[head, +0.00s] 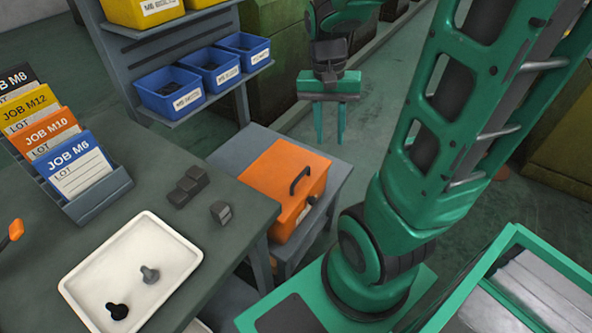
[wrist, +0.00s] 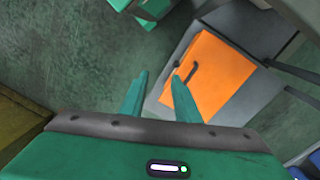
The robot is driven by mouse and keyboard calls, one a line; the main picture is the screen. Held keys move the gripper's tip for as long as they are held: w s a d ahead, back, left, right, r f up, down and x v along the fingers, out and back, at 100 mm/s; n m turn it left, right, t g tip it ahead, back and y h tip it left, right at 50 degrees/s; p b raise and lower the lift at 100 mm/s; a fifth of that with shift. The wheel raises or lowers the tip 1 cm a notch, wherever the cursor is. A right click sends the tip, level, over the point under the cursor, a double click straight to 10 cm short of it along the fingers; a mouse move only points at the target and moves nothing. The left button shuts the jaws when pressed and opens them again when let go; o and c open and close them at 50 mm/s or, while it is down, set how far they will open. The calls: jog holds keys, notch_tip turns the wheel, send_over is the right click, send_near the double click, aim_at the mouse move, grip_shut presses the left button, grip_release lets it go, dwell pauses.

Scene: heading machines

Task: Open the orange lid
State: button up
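The orange lid (head: 288,173) is on top of an orange box (head: 295,218) on a grey stand, and it lies flat and shut. A dark arched handle (head: 300,180) stands on the lid. The lid also shows in the wrist view (wrist: 212,75), with its handle (wrist: 191,74) near one edge. My gripper (head: 330,138) hangs fingers down in the air, behind the box and a little to its right. In the wrist view its two green fingers (wrist: 157,95) are spread apart with nothing between them.
A workbench at left holds a white tray (head: 176,231) with two bolts, dark blocks (head: 188,187) and a job card rack (head: 100,195). Blue bins (head: 170,92) sit on a shelf behind. The grey stand (head: 240,147) has bare top beside the box.

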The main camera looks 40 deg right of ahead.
aim_at(299, 176)
jog(key=w+a+f+m, duration=0.2)
jog(key=w+f+m, duration=0.2)
jog(key=w+f, duration=0.7)
jog(key=shift+g, duration=0.4)
jog(key=f, duration=1)
jog(key=shift+s+d, duration=0.2)
jog(key=shift+s, duration=0.2)
jog(key=shift+d, duration=0.1)
grip_shut()
